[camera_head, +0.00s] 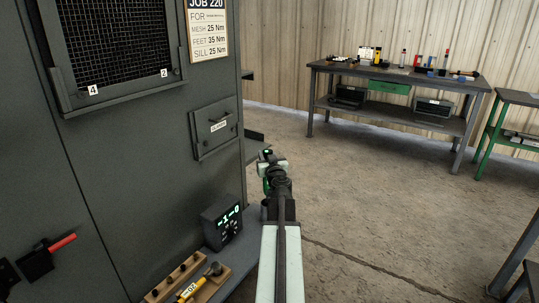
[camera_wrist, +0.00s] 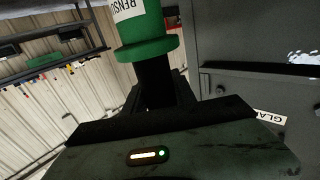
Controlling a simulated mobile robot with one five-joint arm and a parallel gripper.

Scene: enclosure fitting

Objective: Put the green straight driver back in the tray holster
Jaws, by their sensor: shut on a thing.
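My gripper (camera_head: 275,172) is out in front of the grey cabinet, in the middle of the head view. It is shut on the green straight driver (camera_wrist: 150,48), whose green body with a white label fills the top of the wrist view. In the head view only a bit of green (camera_head: 266,186) shows beside the jaws. A wooden tray holster (camera_head: 161,291) with several holes sits on the ledge at lower left, below and left of my gripper. A yellow-handled tool (camera_head: 190,290) lies or stands at it; which is unclear. The holster's near end is cut off by the frame.
A black display box (camera_head: 222,221) with green digits stands on the ledge beside the holster. The grey cabinet (camera_head: 130,150) rises along the left, with a red-handled lever (camera_head: 60,244). A workbench (camera_head: 400,78) with tools stands at the back.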

